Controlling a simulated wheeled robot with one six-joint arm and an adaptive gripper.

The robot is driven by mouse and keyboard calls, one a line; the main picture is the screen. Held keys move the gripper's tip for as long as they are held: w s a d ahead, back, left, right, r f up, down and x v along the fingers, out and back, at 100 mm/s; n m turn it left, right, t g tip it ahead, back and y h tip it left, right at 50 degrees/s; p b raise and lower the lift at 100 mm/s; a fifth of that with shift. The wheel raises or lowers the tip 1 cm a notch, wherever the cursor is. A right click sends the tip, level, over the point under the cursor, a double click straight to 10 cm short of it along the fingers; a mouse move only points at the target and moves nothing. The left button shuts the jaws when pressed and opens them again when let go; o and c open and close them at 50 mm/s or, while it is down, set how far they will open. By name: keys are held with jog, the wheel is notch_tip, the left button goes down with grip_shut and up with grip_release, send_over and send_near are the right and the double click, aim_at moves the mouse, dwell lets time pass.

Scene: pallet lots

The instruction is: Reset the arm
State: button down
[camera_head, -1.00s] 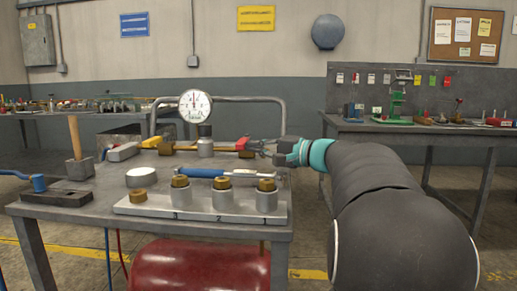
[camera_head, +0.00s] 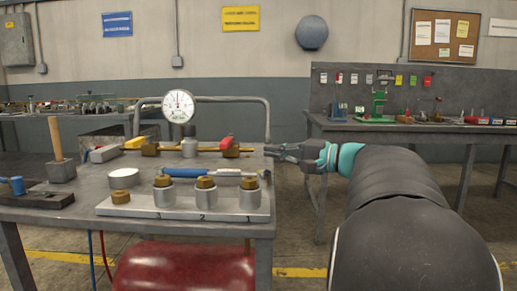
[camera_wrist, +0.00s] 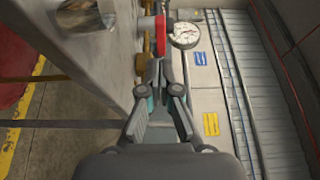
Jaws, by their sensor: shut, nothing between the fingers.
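My gripper (camera_head: 272,151) is at the right end of the near workbench in the head view, beside the bench edge, with my arm stretching back to the lower right. It is shut and holds nothing. In the wrist view my gripper (camera_wrist: 158,66) points toward a red-handled valve (camera_wrist: 160,36) and the round gauge (camera_wrist: 186,36). The red valve handle (camera_head: 227,142) and the gauge (camera_head: 179,106) stand at the back of the bench in the head view, left of my gripper.
The workbench (camera_head: 90,205) holds a metal block with several brass-topped cylinders (camera_head: 205,190), a blue-handled tool (camera_head: 190,173) and a wooden-handled mallet (camera_head: 57,150). A red tank (camera_head: 185,266) is underneath. Another bench (camera_head: 420,128) stands behind at right. Floor between benches is clear.

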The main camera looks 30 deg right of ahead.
jog(key=shift+s+d, duration=0.15)
jog(key=shift+s, duration=0.55)
jog(key=shift+s+d, duration=0.15)
jog(key=shift+s, duration=0.55)
